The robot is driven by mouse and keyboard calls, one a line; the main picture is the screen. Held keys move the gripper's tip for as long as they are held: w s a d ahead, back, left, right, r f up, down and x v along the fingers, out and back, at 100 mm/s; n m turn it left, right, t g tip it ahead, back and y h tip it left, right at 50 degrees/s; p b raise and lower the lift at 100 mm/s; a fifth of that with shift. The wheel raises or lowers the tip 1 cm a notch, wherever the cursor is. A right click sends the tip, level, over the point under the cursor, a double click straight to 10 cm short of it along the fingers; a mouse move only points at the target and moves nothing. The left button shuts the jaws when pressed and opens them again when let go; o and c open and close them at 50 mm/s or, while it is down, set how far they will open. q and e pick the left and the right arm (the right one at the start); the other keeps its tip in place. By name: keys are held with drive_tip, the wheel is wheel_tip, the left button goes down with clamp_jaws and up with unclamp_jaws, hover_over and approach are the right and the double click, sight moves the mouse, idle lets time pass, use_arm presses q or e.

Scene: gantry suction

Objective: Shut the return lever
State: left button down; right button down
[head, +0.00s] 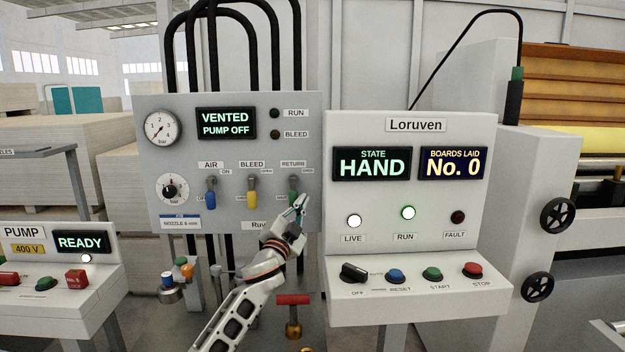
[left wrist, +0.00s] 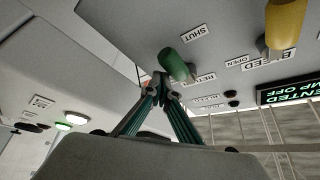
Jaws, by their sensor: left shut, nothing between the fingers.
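The return lever has a green handle (head: 292,195) on the grey valve panel (head: 230,105), under the RETURN label. The handle hangs down and my gripper partly covers it in the head view. In the left wrist view, where the panel appears upside down, the green handle (left wrist: 173,64) shows beside a SHUT label (left wrist: 193,33). My left gripper (head: 300,202) is shut and empty, its fingertips (left wrist: 161,82) right by the green handle. I cannot tell whether they touch it. My right gripper is not in view.
A blue AIR lever (head: 210,198) and a yellow BLEED lever (head: 252,197) stand left of the return lever. The Loruven console (head: 410,225) juts out at the right. A red T-handle (head: 293,300) is below the panel. The panel display (head: 226,123) reads VENTED, PUMP OFF.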

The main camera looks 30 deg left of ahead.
use_arm(q)
drive_tip(key=shift+s+a+f, duration=0.2)
drive_tip(key=shift+a, duration=0.3)
idle(0.4)
drive_tip(key=shift+d, duration=0.1)
